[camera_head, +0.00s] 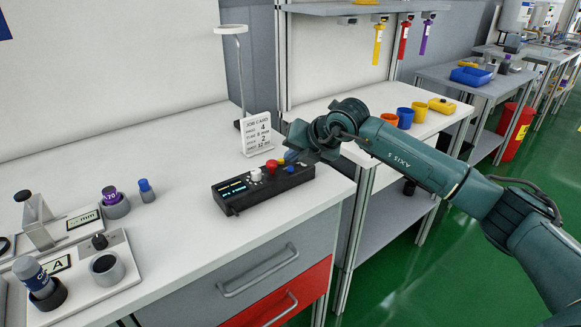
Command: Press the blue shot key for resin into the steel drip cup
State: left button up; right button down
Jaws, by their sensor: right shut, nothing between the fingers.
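A black control box (240,198) with a lit display stands near the right end of the white bench. On its top are a white knob, a red key (271,166), a yellow key and a blue key (290,168) at the right end. My right gripper (291,157) is shut and empty, pointing down at the blue key from above. It partly hides that end of the box, and I cannot tell whether it touches the key. A grey open cup (107,269), possibly the steel drip cup, sits on the plate at lower left. My left gripper is not in view.
A job card (257,134) stands just behind the box. A lamp-like post (238,75) rises behind it. A purple-topped container (111,196) and a blue-capped vial (146,190) stand at left. The bench between them and the box is clear.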

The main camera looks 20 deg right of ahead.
aim_at(293, 173)
jog(key=shift+f, duration=0.15)
dwell(0.7)
jog(key=shift+f+b, duration=0.3)
jog(key=shift+b, duration=0.2)
jog(key=shift+f+b, duration=0.45)
jog(key=shift+f, duration=0.05)
dwell(0.4)
dwell(0.3)
jog(key=shift+r+p, duration=0.45)
jog(key=shift+r, duration=0.45)
jog(key=shift+r, duration=0.15)
notch_tip(293, 173, up, 5)
jog(key=p, duration=0.2)
jog(key=shift+p, duration=0.4)
